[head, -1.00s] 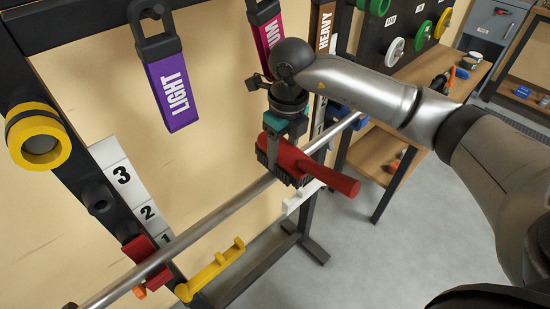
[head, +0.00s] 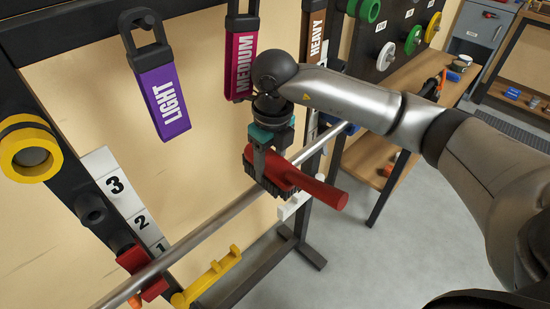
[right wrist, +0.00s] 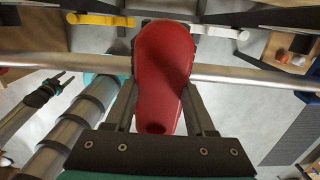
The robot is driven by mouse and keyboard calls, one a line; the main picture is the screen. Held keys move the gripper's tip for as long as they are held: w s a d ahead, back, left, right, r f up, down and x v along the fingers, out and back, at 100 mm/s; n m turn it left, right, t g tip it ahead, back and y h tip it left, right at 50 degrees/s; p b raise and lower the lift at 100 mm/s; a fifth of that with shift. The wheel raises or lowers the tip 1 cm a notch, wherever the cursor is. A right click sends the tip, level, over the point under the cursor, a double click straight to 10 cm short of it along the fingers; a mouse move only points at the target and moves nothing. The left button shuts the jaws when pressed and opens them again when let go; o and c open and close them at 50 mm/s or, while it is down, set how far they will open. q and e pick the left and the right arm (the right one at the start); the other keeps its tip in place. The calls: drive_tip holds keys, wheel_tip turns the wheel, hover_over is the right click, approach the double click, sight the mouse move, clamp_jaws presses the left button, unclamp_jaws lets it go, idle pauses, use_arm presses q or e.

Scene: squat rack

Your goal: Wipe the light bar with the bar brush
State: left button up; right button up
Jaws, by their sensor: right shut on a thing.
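The bar brush (head: 322,192) has a red body and handle with black bristles. My right gripper (head: 268,168) is shut on it, and the handle points right and down. The silver bar (head: 215,221) runs diagonally across the rack, beneath the brush. The bristles are at the bar, but I cannot tell whether they touch it. In the right wrist view the red brush (right wrist: 163,70) sits between the fingers and hides the middle of the bar (right wrist: 245,75). A purple LIGHT tag (head: 165,103) hangs above the bar's left part. My left gripper is not in view.
A red holder (head: 140,268) is at the bar's left end, beside a number strip (head: 128,200). A yellow hook (head: 212,275) projects below the bar. MEDIUM (head: 242,65) and HEAVY (head: 314,45) tags hang further right. A wooden shelf (head: 375,155) stands behind my right arm.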

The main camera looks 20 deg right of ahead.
drive_tip(key=shift+s+a+r+p, duration=0.1)
drive_tip(key=shift+s+a, duration=0.3)
drive_tip(key=shift+a, duration=0.75)
drive_tip(key=shift+s+a+f+p, duration=0.15)
drive_tip(key=shift+s+a, duration=0.3)
drive_tip(key=shift+a, duration=0.7)
drive_tip(key=shift+s+a+r+p, duration=0.15)
drive_tip(key=shift+s+a, duration=0.25)
drive_tip(key=shift+a, duration=0.75)
wheel_tip(320, 180, up, 6)
drive_tip(key=p, duration=0.4)
drive_tip(key=shift+s, duration=0.15)
drive_tip(key=shift+d, duration=0.1)
wheel_tip(320, 180, up, 3)
drive_tip(key=shift+s+p, duration=0.1)
drive_tip(key=shift+p, duration=0.9)
